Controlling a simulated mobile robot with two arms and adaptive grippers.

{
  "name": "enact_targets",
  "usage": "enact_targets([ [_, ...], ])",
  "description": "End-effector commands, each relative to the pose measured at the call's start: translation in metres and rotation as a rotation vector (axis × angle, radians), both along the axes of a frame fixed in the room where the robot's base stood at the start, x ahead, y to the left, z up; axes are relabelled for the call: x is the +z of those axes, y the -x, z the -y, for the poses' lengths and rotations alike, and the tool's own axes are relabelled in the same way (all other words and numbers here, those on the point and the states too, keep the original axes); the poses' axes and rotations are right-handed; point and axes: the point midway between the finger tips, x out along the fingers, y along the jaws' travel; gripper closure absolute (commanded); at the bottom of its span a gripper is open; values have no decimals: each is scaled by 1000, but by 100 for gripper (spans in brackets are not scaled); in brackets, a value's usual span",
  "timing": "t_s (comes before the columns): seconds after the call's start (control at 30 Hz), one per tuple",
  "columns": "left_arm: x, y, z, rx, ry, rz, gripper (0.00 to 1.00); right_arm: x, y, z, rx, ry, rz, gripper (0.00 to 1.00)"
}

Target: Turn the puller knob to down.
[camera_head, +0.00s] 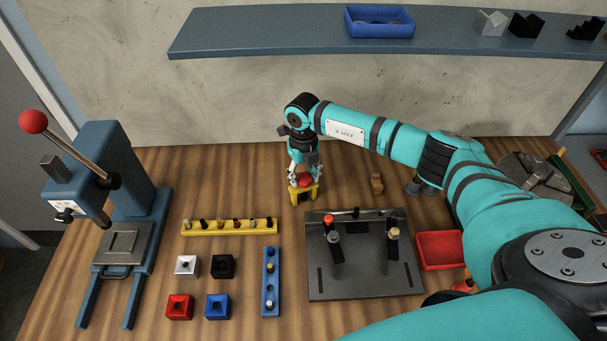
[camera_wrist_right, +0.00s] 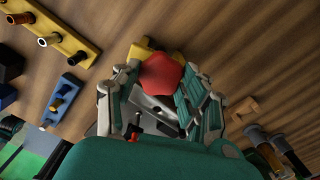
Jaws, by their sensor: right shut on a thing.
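The puller stands on the wooden bench as a small yellow body (camera_head: 304,195) with a red knob (camera_head: 304,180) on top. My right gripper (camera_head: 304,176) reaches down over it from above. In the right wrist view the red knob (camera_wrist_right: 160,74) sits between the fingertips of my right gripper (camera_wrist_right: 162,84), which are closed on its two sides. Part of the yellow body (camera_wrist_right: 142,54) shows behind the knob. The knob's pointing direction cannot be told. My left gripper is not in view.
A grey fixture plate (camera_head: 366,275) with upright clamps lies close in front of the puller. A yellow rack (camera_head: 230,227) is to the left, and a small wooden piece (camera_head: 376,183) to the right. A blue press (camera_head: 127,180) stands far left. A shelf (camera_head: 260,32) runs above.

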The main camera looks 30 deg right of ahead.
Motion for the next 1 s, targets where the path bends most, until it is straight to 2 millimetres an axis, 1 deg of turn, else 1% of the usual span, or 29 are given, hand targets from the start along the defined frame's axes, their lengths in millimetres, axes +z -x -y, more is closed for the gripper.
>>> enact_targets([
  [0.17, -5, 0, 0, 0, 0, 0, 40, -1, 0, 0, 26, 0, 1, 89],
  [0.37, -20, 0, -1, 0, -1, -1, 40, -3, -1, 0, 118, 0, 4, 89],
  [0.57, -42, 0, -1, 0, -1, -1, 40, -5, -1, 0, 279, 1, 5, 89],
  [1.0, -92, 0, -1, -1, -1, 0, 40, -5, -1, 0, 698, 0, 4, 89],
])
